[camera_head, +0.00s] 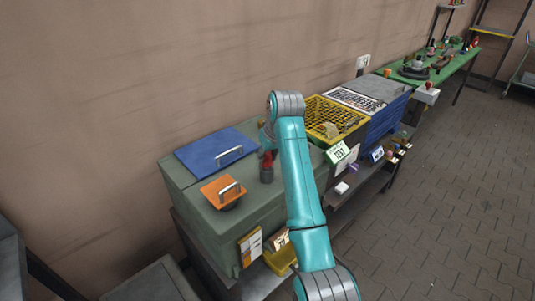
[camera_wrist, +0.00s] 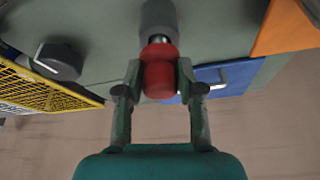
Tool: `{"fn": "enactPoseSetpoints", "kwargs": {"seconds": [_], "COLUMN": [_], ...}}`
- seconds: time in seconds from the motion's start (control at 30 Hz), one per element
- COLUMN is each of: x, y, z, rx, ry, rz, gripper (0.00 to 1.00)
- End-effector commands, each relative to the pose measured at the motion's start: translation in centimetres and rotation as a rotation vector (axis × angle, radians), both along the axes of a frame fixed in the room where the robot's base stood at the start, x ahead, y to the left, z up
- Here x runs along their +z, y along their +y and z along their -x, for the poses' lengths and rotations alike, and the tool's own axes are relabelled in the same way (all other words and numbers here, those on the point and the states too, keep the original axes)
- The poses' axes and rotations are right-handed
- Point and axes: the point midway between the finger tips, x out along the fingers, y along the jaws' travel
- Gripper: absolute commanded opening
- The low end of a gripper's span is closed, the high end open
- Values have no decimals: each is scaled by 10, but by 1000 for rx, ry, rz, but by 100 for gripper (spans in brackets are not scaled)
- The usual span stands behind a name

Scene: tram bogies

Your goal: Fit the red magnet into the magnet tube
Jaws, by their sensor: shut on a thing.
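In the wrist view my gripper (camera_wrist: 159,70) is shut on the red magnet (camera_wrist: 160,78), with one finger on each side of it. The dark grey magnet tube (camera_wrist: 158,18) is directly in line with the magnet, past its far end. In the head view the tube (camera_head: 267,176) stands upright on the grey-green bench top, with the red magnet (camera_head: 267,157) just above it. I cannot tell whether the magnet's lower end touches the tube or is inside it. My arm partly hides the gripper in the head view.
A blue plate with a handle (camera_head: 210,150) and an orange plate with a handle (camera_head: 222,192) lie on the bench top (camera_head: 185,180) left of the tube. A yellow crate (camera_head: 320,112) stands to the right. A dark round knob (camera_wrist: 58,60) shows left in the wrist view.

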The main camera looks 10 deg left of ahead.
Motion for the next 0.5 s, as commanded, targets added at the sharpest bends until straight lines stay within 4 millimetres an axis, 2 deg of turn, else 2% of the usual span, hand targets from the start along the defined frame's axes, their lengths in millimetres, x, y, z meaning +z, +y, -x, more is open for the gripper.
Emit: {"fn": "enactPoseSetpoints", "kwargs": {"seconds": [0.5], "x": [-11], "y": [0], "z": [0], "rx": [0], "ry": [-1], "rz": [-1], "gripper": [0]}}
